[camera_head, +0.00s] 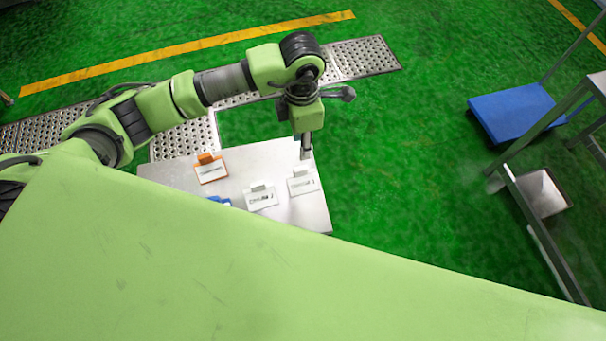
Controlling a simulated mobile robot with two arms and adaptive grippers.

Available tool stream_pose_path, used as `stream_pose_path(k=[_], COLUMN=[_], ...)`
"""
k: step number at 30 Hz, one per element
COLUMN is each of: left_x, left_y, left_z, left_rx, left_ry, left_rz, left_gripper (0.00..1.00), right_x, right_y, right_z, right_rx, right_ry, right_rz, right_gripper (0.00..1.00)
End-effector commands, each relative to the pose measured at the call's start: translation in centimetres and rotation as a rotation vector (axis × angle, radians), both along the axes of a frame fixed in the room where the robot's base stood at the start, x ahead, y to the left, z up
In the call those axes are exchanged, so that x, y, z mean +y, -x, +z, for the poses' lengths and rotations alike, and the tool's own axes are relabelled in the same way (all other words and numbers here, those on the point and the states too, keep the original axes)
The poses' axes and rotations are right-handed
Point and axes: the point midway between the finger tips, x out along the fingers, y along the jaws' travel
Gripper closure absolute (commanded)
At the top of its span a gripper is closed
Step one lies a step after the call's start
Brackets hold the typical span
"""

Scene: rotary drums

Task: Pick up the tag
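Several tags lie or stand on a small grey metal table (318,215). An orange-framed tag (210,170) is at the left, and a white tag (261,198) is near the middle. Another white tag (303,183) is at the right. Part of something blue (221,201) shows at the table's near side, mostly hidden by the large green surface in front. My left gripper (306,154) points down above the table, just behind the right white tag. Its fingers are small and seen edge-on, so their opening and any contact are unclear. My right gripper is not in view.
A large light-green surface fills the foreground and hides the table's near edge. Perforated metal plates (365,57) lie behind the table. A blue platform (511,110) and a metal frame (540,235) stand at the right. Green floor (420,160) between is clear.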

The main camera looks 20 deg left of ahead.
Motion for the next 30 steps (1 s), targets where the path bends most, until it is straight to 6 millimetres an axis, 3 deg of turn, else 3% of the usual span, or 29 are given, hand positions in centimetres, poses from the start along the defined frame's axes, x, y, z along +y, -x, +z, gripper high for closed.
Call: stream_pose_path(k=[10, 16, 23, 30], left_x=[-0.1, -0.1, 0.1, 0.1], left_y=[0.2, 0.3, 1.0, 0.7], left_z=[-6.3, -7.8, -10.6, -12.8], left_rx=[0.006, 0.003, 0.008, 0.003], left_ry=[0.002, 0.002, 0.002, 0.003], left_rz=[0.001, -0.001, 0.000, 0.000], left_gripper=[0.69, 0.69, 0.69, 0.69], right_x=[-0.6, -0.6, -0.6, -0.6], right_y=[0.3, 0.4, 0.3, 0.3], right_z=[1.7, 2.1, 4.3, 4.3], right_rx=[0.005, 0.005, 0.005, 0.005], right_ry=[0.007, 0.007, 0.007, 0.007], right_rz=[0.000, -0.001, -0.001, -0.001], right_gripper=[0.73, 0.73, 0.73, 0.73])
